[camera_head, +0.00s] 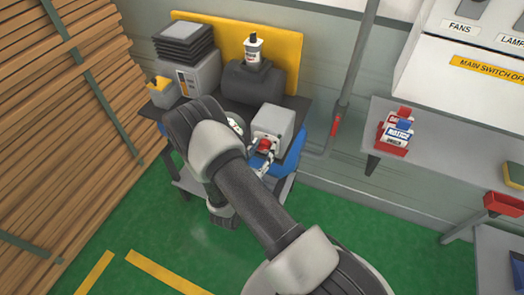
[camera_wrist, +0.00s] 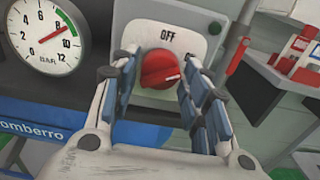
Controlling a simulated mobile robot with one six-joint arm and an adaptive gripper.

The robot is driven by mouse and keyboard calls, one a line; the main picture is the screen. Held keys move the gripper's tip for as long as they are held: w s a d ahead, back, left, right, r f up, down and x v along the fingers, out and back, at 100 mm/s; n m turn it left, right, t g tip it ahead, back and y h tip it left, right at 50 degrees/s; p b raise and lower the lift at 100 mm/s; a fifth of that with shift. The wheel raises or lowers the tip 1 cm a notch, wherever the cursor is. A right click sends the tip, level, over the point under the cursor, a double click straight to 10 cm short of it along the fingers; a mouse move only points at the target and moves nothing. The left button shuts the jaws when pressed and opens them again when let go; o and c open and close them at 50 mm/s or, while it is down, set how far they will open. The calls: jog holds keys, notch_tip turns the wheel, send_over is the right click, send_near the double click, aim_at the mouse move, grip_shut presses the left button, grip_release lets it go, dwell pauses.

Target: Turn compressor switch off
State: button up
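The compressor switch is a red round knob (camera_wrist: 160,70) on a light plate (camera_wrist: 172,30), facing me in the wrist view. "OFF" is printed above the knob, and another label at its right is partly hidden by a finger. A pale mark on the knob lies towards its right side. In the head view the knob (camera_head: 265,145) sits on the front of a grey box (camera_head: 274,122). My gripper (camera_wrist: 157,66) is open, with one finger on each side of the knob. Gaps show between fingers and knob; I cannot tell exactly how deep the fingertips reach.
A pressure gauge (camera_wrist: 46,37) is left of the switch, its needle between 8 and 10. A dark tank (camera_head: 252,84) with a bottle (camera_head: 253,50) stands behind. A shelf (camera_head: 440,135) with small boxes (camera_head: 396,135) is at the right. Stacked planks (camera_head: 50,120) fill the left.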

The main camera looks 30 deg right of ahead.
jog(key=c, duration=0.7)
jog(key=shift+o, duration=0.2)
jog(key=shift+n, duration=0.3)
jog(key=n+p, duration=0.1)
jog(key=n, duration=1)
jog(key=shift+s+p, duration=0.1)
jog(key=shift+p, duration=0.25)
jog(key=shift+n, duration=0.3)
jog(key=o, duration=1.1)
jog(key=shift+c, duration=0.2)
